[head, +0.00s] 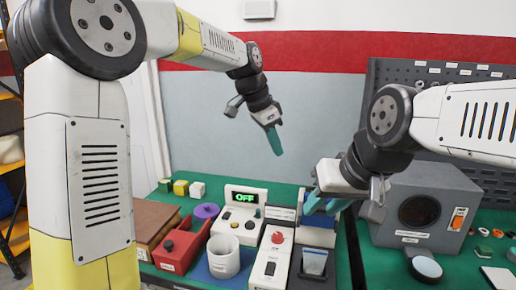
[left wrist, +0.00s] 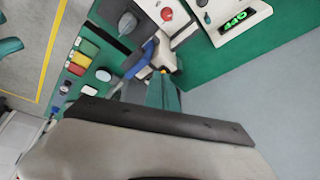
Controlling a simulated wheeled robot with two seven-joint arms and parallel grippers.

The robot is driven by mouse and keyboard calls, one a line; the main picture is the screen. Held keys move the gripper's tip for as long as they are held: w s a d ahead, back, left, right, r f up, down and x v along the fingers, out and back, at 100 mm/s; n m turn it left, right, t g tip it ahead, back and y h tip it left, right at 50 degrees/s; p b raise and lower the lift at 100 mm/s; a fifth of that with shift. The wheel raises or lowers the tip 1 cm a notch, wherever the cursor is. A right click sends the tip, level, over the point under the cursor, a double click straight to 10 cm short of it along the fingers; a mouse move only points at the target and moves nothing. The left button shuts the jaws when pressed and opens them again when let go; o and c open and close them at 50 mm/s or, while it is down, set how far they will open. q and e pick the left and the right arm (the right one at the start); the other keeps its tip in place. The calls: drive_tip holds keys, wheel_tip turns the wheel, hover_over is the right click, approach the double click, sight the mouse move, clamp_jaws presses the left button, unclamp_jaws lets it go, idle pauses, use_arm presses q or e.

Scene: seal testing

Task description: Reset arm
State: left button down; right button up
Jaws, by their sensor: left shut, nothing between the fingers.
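My left gripper (head: 274,140) hangs in the air in front of the grey wall, above and behind the table. Its teal fingers are together and empty, pointing down. The shut fingers also show in the left wrist view (left wrist: 165,92). My right gripper (head: 325,205) is low over the table, close to a white and blue device (head: 318,232). Its two teal fingers look apart, with nothing seen between them; whether they touch the device cannot be told.
A grey machine (head: 425,205) stands right. Air around the left gripper is clear.

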use_arm(q)
drive_tip(key=s+a+r+n+t+y, duration=0.1)
drive_tip(key=s+a+r+n+t, duration=0.15)
drive_tip(key=s+a+n, duration=0.75)
drive_tip(key=s+a+f+n+t, duration=0.1)
drive_tip(key=s+a+f+n, duration=0.3)
drive_tip(key=s+a, duration=0.7)
wheel_tip(320, 180, down, 2)
drive_tip(key=shift+s+a+f+t+y, duration=0.1)
drive_tip(key=shift+s+a+t+y, duration=0.25)
drive_tip(key=shift+s, duration=0.9)
